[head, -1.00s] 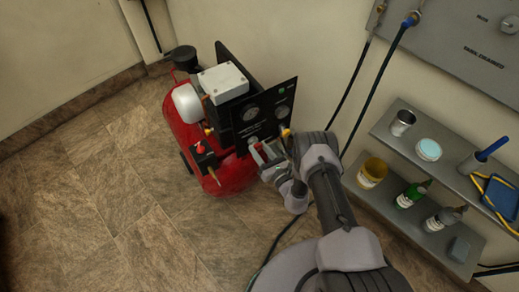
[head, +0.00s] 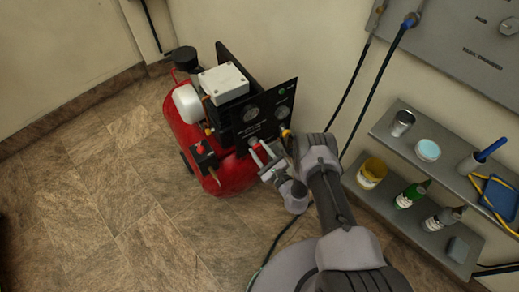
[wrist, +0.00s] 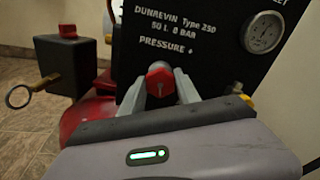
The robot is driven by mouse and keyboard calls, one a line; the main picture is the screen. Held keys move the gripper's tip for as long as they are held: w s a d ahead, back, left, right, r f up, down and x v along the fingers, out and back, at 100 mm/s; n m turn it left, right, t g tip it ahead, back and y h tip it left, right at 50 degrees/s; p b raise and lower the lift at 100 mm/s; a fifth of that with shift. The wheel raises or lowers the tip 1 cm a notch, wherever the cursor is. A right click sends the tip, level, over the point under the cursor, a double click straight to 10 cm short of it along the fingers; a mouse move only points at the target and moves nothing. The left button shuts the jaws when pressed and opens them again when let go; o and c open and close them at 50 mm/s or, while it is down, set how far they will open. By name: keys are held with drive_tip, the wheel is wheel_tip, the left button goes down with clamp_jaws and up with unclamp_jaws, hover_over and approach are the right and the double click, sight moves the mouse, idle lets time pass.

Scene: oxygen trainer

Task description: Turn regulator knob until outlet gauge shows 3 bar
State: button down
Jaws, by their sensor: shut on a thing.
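The black regulator panel (head: 262,124) stands on the front of a red compressor. The red knob (wrist: 160,80) sits under the "PRESSURE" lettering in the wrist view, between the fingers of my gripper (wrist: 163,90). My gripper (head: 262,156) is shut on the knob at the panel's lower part. A round white-faced gauge (wrist: 264,32) is at the upper right of the panel, under a cut-off label ending in "LET". Its needle reading is too small to tell.
A black box with a red button (wrist: 68,31) and a ring stands left of the panel. A small yellow fitting (head: 286,133) is at the panel's right edge. Shelves (head: 405,140) with cups and bottles are at right. Open floor (head: 100,210) lies at left.

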drive_tip(key=shift+n, duration=0.4)
drive_tip(key=c, duration=0.9)
unclamp_jaws()
drive_tip(key=p+v, duration=0.6)
drive_tip(key=v, duration=1.1)
drive_tip(key=shift+s+d, duration=0.2)
